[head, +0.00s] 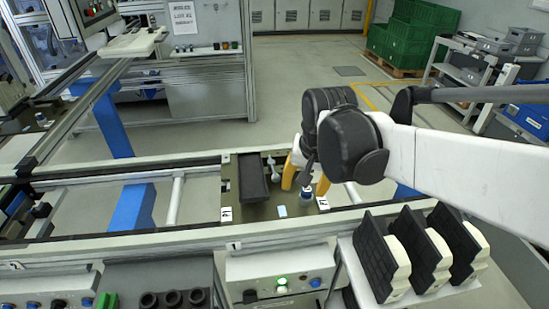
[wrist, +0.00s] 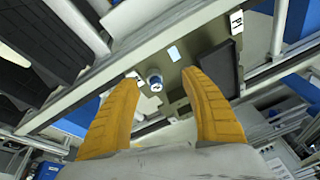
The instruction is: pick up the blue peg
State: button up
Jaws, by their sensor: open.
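The blue peg (head: 307,196), with a pale top, stands on the olive-brown pallet (head: 262,212) near its right side. In the wrist view the blue peg (wrist: 155,84) shows in the gap between my fingertips, and it looks clear of both fingers. My gripper (head: 304,189) is open, with yellow fingers pointing down over the right part of the pallet. The wrist view also shows my gripper (wrist: 160,76) with its fingers spread and nothing held. How far the tips are above the peg's base I cannot tell.
A dark rectangular block (head: 252,178) lies on the pallet's left, with a pale grey part (head: 273,169) beside it. A light-blue square (head: 282,211) lies near the front edge. Black-and-cream angled holders (head: 420,252) stand at front right. A control box (head: 280,274) stands in front.

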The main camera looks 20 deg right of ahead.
jog(key=m+g+p, duration=0.1)
jog(key=m+p, duration=0.1)
jog(key=p, duration=0.1)
send_near(307, 191)
notch_tip(307, 191, up, 2)
jog(key=a, duration=0.2)
jog(key=w+d+f+m+g+p, duration=0.2)
jog(key=w+d+m, duration=0.1)
jog(key=shift+w+d+f+p, duration=0.1)
jog(key=shift+d+p, duration=0.05)
jog(key=shift+p, duration=0.15)
notch_tip(307, 191, down, 5)
jog(key=shift+f+b, duration=0.1)
jog(key=shift+b, duration=0.65)
jog(key=f+b, duration=0.1)
jog(key=f, duration=0.1)
jog(key=f+b, duration=0.1)
jog(key=f, duration=0.2)
jog(key=shift+a+f, duration=0.25)
jog(key=shift+f, duration=0.1)
jog(key=shift+r, duration=0.1)
jog(key=shift+c, duration=0.2)
grip_shut()
